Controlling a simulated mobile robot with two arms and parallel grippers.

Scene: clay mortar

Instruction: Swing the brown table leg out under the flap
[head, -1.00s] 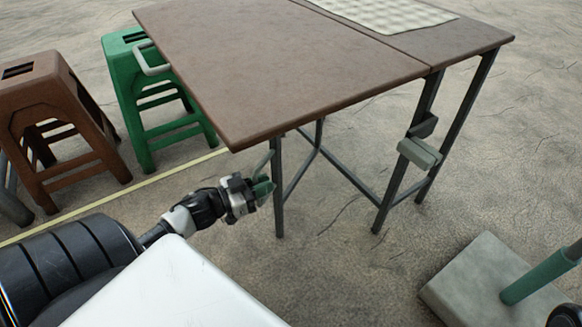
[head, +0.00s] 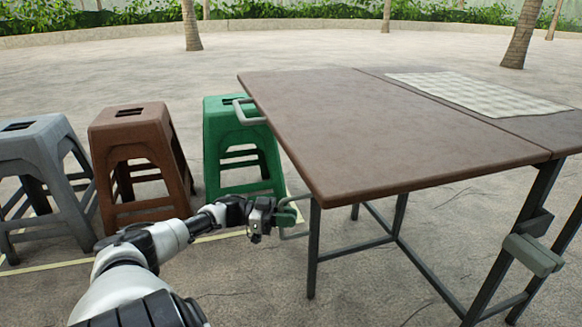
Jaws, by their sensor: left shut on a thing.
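The table's brown flap (head: 390,130) is level, its near corner toward me. A dark grey leg (head: 313,262) stands upright under the flap near that corner, with rails running back to the table frame. A thin grey handle (head: 292,237) sticks out from the leg to the left. My left gripper (head: 287,217), with green fingertips, is shut on this handle just left of the leg and below the flap's edge. The fingers hide part of the handle. My right gripper is not in view.
A green stool (head: 240,150), a brown stool (head: 140,160) and a grey stool (head: 40,175) stand left of the table. A checked cloth (head: 480,95) lies on the tabletop. A grey-green block (head: 533,255) sits on the right-hand leg frame.

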